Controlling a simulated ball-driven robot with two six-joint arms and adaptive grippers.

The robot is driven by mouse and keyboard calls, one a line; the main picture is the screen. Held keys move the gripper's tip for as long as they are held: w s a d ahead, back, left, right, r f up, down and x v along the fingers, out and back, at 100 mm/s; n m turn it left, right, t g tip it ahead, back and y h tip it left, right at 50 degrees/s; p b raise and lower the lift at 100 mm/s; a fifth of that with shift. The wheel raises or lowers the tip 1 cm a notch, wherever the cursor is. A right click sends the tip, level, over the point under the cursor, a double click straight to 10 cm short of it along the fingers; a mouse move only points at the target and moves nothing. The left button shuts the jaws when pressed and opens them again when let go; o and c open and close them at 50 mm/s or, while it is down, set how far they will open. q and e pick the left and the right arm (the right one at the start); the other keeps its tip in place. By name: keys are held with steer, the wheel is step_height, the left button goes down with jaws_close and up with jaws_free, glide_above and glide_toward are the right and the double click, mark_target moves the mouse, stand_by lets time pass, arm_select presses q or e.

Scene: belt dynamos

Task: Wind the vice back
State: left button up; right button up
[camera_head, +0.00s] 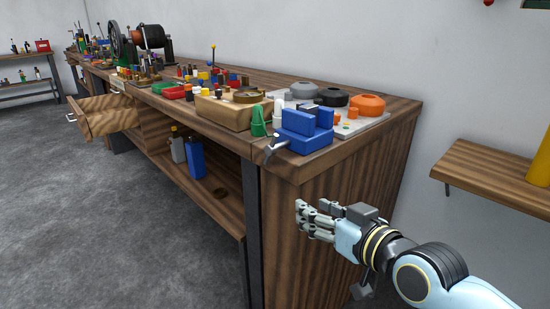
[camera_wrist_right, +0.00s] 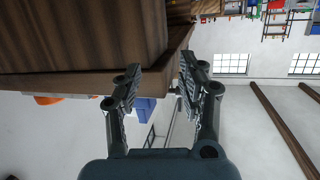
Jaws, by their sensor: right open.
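The blue vice (camera_head: 303,130) sits on the near corner of the wooden workbench (camera_head: 395,118). Its grey handle (camera_head: 276,147) sticks out past the bench's front edge. My right gripper (camera_head: 310,219) is in front of the bench's end panel, lower than the vice and apart from it. In the right wrist view my right gripper (camera_wrist_right: 156,88) has its fingers spread with nothing between them. Part of the blue vice (camera_wrist_right: 146,106) shows beyond the fingers there, partly hidden by them. My left gripper is not in view.
An open drawer (camera_head: 103,115) juts out at the left. A wall shelf (camera_head: 490,172) is at the right. The floor is clear.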

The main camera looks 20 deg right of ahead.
mark_target(275, 140)
step_height(275, 140, up, 10)
steer(key=a+t+y, duration=0.2)
steer(key=shift+n, duration=0.3)
steer(key=x, duration=0.3)
steer(key=b+x, duration=0.1)
steer(key=x, duration=0.3)
steer(key=r+b+x, duration=0.1)
steer(key=x, duration=0.3)
steer(key=shift+d, duration=0.15)
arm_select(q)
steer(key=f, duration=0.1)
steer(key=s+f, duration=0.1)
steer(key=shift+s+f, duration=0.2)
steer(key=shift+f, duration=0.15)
arm_select(e)
steer(key=c, duration=0.7)
jaws_close()
